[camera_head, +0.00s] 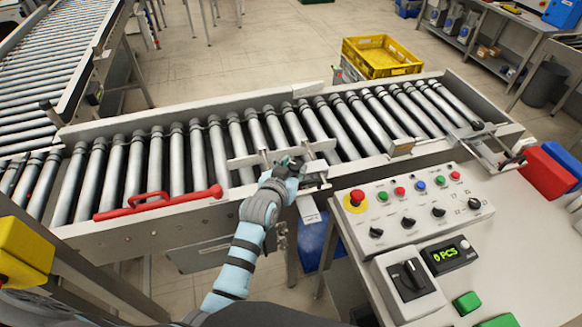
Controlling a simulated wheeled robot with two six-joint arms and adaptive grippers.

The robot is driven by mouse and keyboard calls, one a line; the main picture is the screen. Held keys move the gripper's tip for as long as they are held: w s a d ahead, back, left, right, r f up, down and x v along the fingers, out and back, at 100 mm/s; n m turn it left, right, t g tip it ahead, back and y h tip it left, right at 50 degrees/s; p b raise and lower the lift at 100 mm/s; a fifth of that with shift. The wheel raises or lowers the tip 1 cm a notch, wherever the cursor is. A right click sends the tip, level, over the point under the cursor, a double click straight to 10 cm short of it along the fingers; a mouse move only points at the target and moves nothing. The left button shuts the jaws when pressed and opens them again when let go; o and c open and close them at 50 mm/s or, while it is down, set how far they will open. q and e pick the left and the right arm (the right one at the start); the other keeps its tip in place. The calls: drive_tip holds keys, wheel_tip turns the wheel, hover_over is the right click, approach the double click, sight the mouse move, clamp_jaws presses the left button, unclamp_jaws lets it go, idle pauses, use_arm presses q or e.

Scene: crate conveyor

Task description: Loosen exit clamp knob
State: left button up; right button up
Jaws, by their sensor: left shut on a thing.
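My left gripper (287,168) is at the front side of the roller conveyor, near the middle of its length. It is shut on a small part of the clamp there, which I take as the exit clamp knob. The fingers hide the knob almost wholly, so its shape and how far it is turned cannot be told. Metal clamp bars (246,161) stick out over the rollers beside the fingers. A bracket (314,172) sits just right of the gripper on the front rail. My right gripper is not in view.
The conveyor's front rail (240,199) carries a red handle (160,201) at left. A control panel (400,209) with buttons and an emergency stop (356,197) stands right of my arm. A yellow crate (380,57) is behind the conveyor. The rollers (195,160) are clear of crates.

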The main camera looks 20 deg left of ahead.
use_arm(q)
drive_tip(key=shift+n+y, duration=0.3)
drive_tip(key=shift+y, duration=0.1)
drive_tip(key=o, duration=0.9)
drive_tip(key=shift+o, duration=1.3)
drive_tip(key=shift+w, duration=0.15)
drive_tip(key=shift+h, duration=0.3)
